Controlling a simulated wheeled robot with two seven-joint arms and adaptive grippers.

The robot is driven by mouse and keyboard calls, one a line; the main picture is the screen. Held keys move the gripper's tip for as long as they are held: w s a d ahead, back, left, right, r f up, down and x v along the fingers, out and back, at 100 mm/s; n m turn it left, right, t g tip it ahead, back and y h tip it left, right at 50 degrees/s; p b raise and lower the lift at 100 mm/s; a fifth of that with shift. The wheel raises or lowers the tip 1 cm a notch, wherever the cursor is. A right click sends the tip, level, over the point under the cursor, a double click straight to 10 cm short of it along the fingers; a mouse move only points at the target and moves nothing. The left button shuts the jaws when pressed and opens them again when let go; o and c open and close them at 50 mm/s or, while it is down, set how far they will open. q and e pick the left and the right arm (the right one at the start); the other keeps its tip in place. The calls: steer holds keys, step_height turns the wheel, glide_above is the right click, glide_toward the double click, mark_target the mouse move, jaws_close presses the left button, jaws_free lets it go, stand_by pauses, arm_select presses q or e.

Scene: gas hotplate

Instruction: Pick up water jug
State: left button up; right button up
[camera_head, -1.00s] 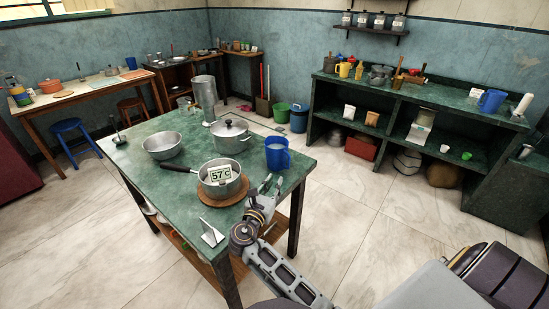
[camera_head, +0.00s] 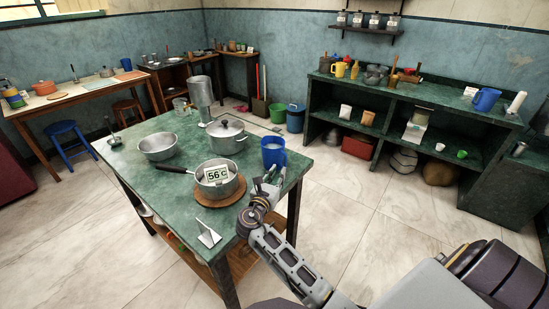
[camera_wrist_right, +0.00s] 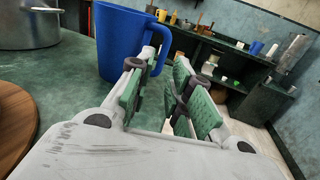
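My right gripper (camera_head: 267,185) is at the table's right edge, just in front of the jug. Its fingers (camera_wrist_right: 162,92) are apart with nothing between them; no contact with the jug shows. My left gripper is not in view. A similar blue jug (camera_head: 486,99) stands on the counter at right.
A pan (camera_head: 217,179) with a "56 C" label sits on a round wooden board (camera_head: 218,203), close left of my gripper. A lidded pot (camera_head: 228,137) stands left of the jug. A metal bowl (camera_head: 158,146) is farther left. Open floor lies right of the table (camera_head: 160,195).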

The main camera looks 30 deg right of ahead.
mark_target(285, 163)
steer(key=shift+x, duration=1.05)
steer(key=shift+w+d, duration=0.3)
steer(key=shift+d, duration=0.1)
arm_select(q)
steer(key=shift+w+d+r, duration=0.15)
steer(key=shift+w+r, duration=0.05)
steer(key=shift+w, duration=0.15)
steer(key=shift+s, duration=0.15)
arm_select(e)
steer(key=shift+d, duration=0.1)
steer(key=shift+w+d, duration=0.35)
steer(key=shift+d, duration=0.15)
steer(key=x, duration=0.2)
steer(key=shift+w+d+f+b, duration=0.1)
steer(key=shift+w+d+b, duration=0.1)
steer(key=shift+d+b, duration=0.15)
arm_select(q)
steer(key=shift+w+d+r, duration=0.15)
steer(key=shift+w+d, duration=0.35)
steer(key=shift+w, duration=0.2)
arm_select(e)
steer(key=shift+w+d, duration=0.3)
steer(key=shift+d, duration=0.05)
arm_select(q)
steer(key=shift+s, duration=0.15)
